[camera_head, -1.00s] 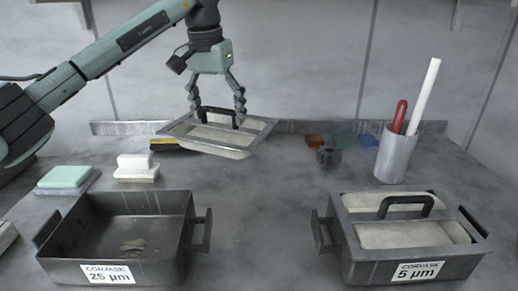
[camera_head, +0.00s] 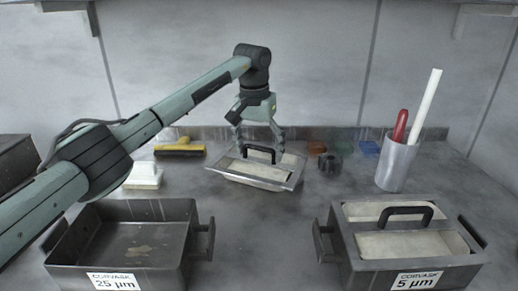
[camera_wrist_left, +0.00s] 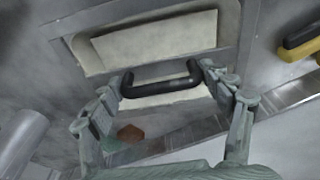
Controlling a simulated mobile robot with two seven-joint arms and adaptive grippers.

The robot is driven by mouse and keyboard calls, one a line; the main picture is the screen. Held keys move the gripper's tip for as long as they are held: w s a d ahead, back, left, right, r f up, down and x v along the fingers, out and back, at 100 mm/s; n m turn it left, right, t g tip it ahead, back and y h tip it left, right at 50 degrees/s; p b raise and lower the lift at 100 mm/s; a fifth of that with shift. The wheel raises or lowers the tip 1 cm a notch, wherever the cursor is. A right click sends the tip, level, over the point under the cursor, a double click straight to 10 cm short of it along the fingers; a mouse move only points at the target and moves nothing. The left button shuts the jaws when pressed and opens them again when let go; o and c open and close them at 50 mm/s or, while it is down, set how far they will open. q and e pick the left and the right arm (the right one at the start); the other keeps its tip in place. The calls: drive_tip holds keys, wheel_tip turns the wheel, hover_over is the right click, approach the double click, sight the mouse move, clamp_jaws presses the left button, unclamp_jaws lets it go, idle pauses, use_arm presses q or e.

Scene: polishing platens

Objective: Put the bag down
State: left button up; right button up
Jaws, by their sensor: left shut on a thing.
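No bag shows. My left gripper (camera_head: 260,145) is shut on the black handle (camera_head: 262,152) of a metal-framed platen (camera_head: 250,181) with pale panels. The platen is level or slightly tilted at the back middle of the worktop. I cannot tell whether its underside touches the surface. In the left wrist view the handle (camera_wrist_left: 160,88) sits between the fingers, with the platen's pale panel (camera_wrist_left: 155,40) beyond it. My right gripper is not in view.
An open, empty metal bin (camera_head: 135,210) marked 25 µm stands front left. A bin (camera_head: 365,270) marked 5 µm, holding a similar handled platen, stands front right. A grey cup (camera_head: 395,165) with rods, a dark knob-like item (camera_head: 330,163) and a yellow-handled brush (camera_head: 180,149) stand behind. The middle front is clear.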

sight(256, 164)
use_arm(q)
drive_tip(key=o, duration=1.3)
drive_tip(key=r, duration=0.4)
drive_tip(key=s+r, duration=0.1)
drive_tip(key=r, duration=0.7)
drive_tip(key=shift+s+a, duration=0.35)
